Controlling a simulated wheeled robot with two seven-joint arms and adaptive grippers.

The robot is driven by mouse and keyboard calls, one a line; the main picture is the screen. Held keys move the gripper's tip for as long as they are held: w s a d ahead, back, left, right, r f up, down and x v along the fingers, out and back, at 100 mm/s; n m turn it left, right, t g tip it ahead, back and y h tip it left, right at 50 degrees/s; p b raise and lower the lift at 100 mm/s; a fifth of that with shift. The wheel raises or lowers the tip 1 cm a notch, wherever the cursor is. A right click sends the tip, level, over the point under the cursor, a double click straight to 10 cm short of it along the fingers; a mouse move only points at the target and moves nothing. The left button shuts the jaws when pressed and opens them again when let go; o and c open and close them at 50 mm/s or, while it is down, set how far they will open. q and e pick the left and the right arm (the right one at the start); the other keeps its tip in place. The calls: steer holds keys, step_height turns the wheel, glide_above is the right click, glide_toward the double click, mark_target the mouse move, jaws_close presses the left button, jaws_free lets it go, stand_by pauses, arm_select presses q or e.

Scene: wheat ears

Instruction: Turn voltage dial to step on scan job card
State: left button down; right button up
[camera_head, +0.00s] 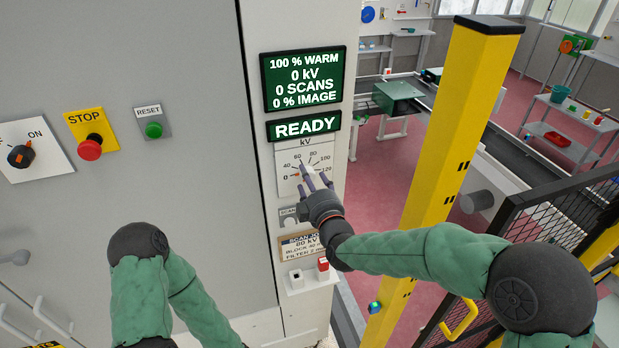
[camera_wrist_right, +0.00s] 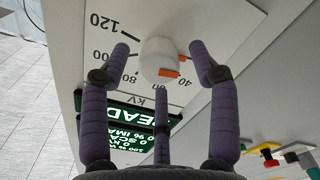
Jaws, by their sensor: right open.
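The voltage dial is a white knob with an orange pointer mark (camera_wrist_right: 158,60) on a white kV scale plate (camera_head: 290,165). The display (camera_head: 303,78) reads 0 kV. The scan job card (camera_head: 296,247) lies below the dial and reads 80 kV; its lower lines are partly hidden by my right gripper. My right gripper (camera_head: 314,178) is open in front of the dial, with purple fingers. In the right wrist view my right gripper (camera_wrist_right: 158,50) has its fingers on both sides of the knob; I cannot tell whether they touch it. My left gripper is out of view.
A READY sign (camera_head: 303,127) sits above the dial. A red stop button (camera_head: 89,148), a green reset button (camera_head: 153,130) and an ON switch (camera_head: 21,156) are on the grey panel at left. A yellow post (camera_head: 450,130) and a black mesh fence (camera_head: 555,215) stand at right.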

steer(key=shift+w+a, duration=0.1)
steer(key=shift+w, duration=0.2)
